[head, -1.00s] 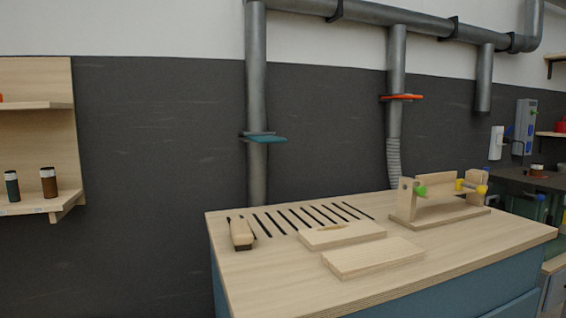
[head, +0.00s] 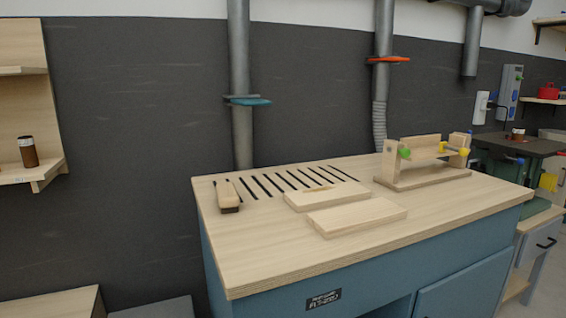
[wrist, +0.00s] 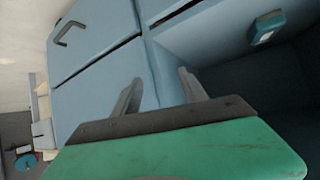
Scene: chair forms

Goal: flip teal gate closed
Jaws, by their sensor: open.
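The teal gate (head: 248,101) is a flat plate on the left grey vertical pipe (head: 239,50), above the workbench's back left. It juts out to the right of the pipe and is seen nearly edge-on. My gripper (wrist: 160,76) shows only in the wrist view, with its two grey fingers apart and nothing between them. It faces blue cabinet fronts, away from the gate, which I cannot make out in the wrist view.
The wooden workbench (head: 270,245) stands below the pipe, with a brush (head: 228,196), boards (head: 355,216) and a wooden jig (head: 425,170) on top. An orange gate (head: 388,60) sits on the right pipe. A shelf (head: 30,170) is at left.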

